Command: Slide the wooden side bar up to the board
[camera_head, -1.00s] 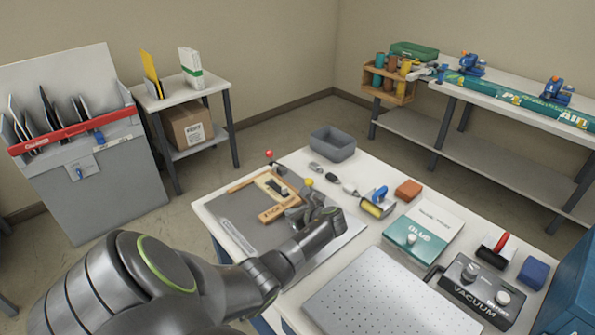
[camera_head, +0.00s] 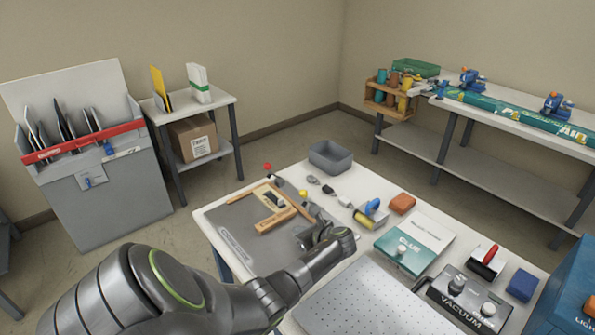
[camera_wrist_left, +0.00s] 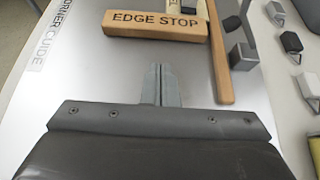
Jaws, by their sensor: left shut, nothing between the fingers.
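The wooden side bar (camera_head: 291,198) is a long thin strip lying along the right of the board (camera_head: 270,198), which is pale with a dark patch. In the left wrist view the side bar (camera_wrist_left: 218,60) runs away from me, close to the right end of the wooden edge stop (camera_wrist_left: 155,24); I cannot tell whether they touch. The edge stop (camera_head: 276,220) lies at the board's near side. My left gripper (camera_head: 304,236) is shut and empty. Its fingers (camera_wrist_left: 160,72) are short of the edge stop and left of the side bar's near end. My right gripper is out of view.
A grey metal block (camera_wrist_left: 242,56) stands right of the side bar. The grey mat (camera_head: 234,224) has free room at left.

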